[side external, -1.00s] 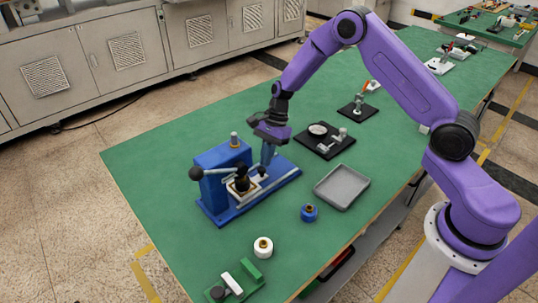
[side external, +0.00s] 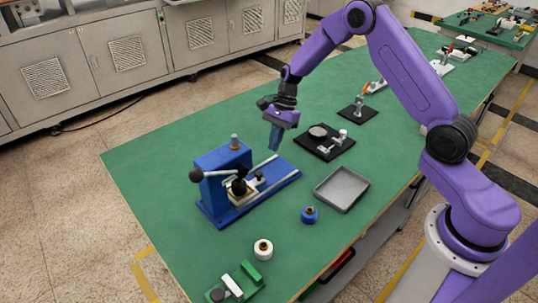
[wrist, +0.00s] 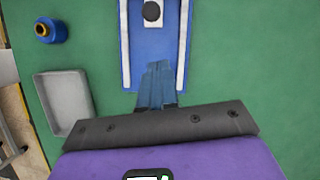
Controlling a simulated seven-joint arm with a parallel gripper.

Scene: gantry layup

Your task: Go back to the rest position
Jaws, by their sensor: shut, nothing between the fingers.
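My gripper (side external: 274,138) is in the air above the green table, over the far end of the blue fixture (side external: 283,182). Its blue fingers point down and are closed together with nothing between them. The fixture carries a raised blue block, a lever with a black ball, and a black knob.
A grey tray (side external: 342,189) and a blue spool (side external: 310,214) lie to the right of the fixture. A black plate with parts (side external: 325,146) stands behind the tray. A white spool (side external: 263,249) and a green holder (side external: 250,273) are at the front. Green table (side external: 150,170) is bare at left.

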